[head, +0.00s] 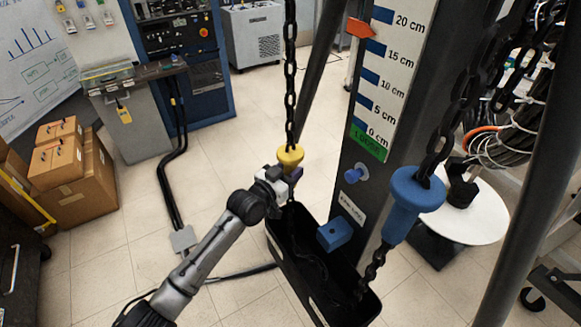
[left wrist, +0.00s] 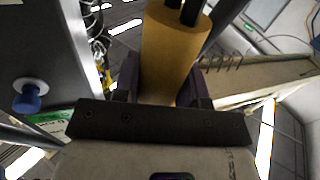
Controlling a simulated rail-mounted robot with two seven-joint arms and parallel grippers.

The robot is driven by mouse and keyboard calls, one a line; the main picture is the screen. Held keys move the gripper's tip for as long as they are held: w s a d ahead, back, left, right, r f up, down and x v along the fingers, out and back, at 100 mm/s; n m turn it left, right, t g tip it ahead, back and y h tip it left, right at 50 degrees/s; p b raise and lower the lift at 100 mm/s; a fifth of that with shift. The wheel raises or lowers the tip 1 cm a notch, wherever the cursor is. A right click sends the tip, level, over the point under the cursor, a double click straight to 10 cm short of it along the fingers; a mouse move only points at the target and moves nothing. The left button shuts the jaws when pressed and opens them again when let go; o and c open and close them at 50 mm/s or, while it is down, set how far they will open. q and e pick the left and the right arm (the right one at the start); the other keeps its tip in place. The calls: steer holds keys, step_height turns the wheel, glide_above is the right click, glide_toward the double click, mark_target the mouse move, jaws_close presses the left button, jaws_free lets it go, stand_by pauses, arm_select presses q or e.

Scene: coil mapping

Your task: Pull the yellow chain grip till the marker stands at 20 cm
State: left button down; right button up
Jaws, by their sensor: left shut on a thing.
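The yellow chain grip (head: 290,155) hangs on a dark chain (head: 290,75) left of the scale post. My left gripper (head: 283,178) is shut on the yellow grip just below its flared top. In the left wrist view the yellow grip (left wrist: 172,55) stands between the two dark fingers. The orange marker (head: 360,28) is at the top of the white scale (head: 385,75), its tip a little below the 20 cm label, close to the 20 cm bar. My right gripper is not in view.
A blue grip (head: 412,200) hangs on a second chain at the right. A black trough (head: 345,295) sits below, with a blue block (head: 334,234) near it. A blue knob (head: 356,173) sticks out of the post; it also shows in the left wrist view (left wrist: 27,98).

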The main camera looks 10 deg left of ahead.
arm_select(q)
steer(key=shift+f, duration=0.8)
steer(key=shift+r, duration=0.1)
steer(key=c, duration=0.9)
jaws_free()
steer(key=shift+o, duration=1.1)
steer(key=shift+r, duration=0.2)
steer(key=shift+s+a, duration=0.25)
steer(key=shift+s, duration=0.15)
steer(key=v, duration=1.3)
steer(key=shift+p, duration=0.35)
